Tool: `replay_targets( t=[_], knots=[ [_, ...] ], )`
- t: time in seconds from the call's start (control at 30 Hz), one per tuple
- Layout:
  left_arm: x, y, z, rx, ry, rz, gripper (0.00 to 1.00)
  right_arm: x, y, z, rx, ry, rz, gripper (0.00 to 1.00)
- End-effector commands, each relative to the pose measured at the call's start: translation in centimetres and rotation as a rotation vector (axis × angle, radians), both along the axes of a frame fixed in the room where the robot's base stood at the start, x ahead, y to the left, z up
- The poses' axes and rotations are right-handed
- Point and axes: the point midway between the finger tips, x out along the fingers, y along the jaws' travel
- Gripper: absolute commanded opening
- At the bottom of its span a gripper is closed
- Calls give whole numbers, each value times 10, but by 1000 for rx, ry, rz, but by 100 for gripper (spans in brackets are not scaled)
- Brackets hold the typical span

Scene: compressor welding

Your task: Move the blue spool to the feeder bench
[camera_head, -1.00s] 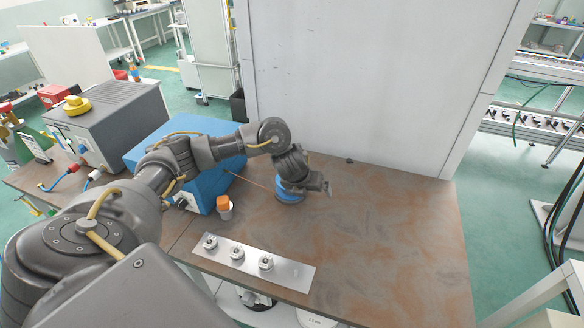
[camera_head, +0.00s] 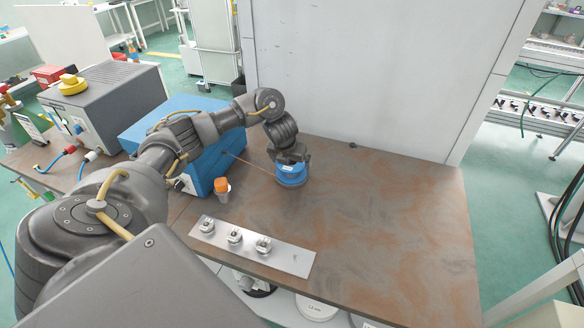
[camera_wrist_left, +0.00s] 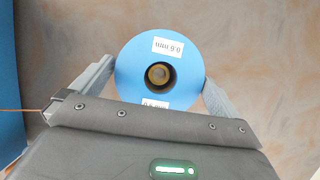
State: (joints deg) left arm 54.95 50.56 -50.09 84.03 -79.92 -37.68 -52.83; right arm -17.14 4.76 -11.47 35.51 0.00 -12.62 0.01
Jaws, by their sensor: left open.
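The blue spool (camera_head: 291,176) lies flat on the brown bench, just right of the blue box. In the left wrist view the spool (camera_wrist_left: 134,62) shows from above, with white labels and a dark centre hole. My left gripper (camera_head: 290,165) is directly over the spool, pointing down. In the left wrist view the fingers of my left gripper (camera_wrist_left: 150,85) are open, one on each side of the spool. I cannot tell whether they touch it. A thin copper-coloured wire runs from the blue box to the spool. My right gripper is not in view.
The blue box (camera_head: 205,172) stands left of the spool. A small orange-capped container (camera_head: 222,188) and a metal plate with three fittings (camera_head: 285,258) are nearer. A grey wall panel (camera_head: 360,80) rises behind. The bench's right side (camera_head: 400,230) is clear.

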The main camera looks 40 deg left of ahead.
Motion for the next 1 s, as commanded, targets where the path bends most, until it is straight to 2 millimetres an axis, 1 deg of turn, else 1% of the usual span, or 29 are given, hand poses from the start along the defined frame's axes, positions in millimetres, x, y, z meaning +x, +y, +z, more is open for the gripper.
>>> replay_targets(
  t=[0.03,0.1,0.23,0.4,0.6,0.67,1.0],
  knots=[
    [2,1,-7,0,2,4,100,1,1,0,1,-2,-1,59],
    [6,1,-14,-1,2,1,100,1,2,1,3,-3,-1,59],
    [10,3,-24,-1,0,1,100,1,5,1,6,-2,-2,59],
    [13,3,-29,0,-2,-1,100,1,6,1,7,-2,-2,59],
    [13,3,-29,0,-2,-1,100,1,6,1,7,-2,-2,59],
    [13,3,-29,0,-2,-1,93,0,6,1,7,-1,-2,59],
    [13,3,-29,0,-2,-1,50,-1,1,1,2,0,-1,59]
  ],
)
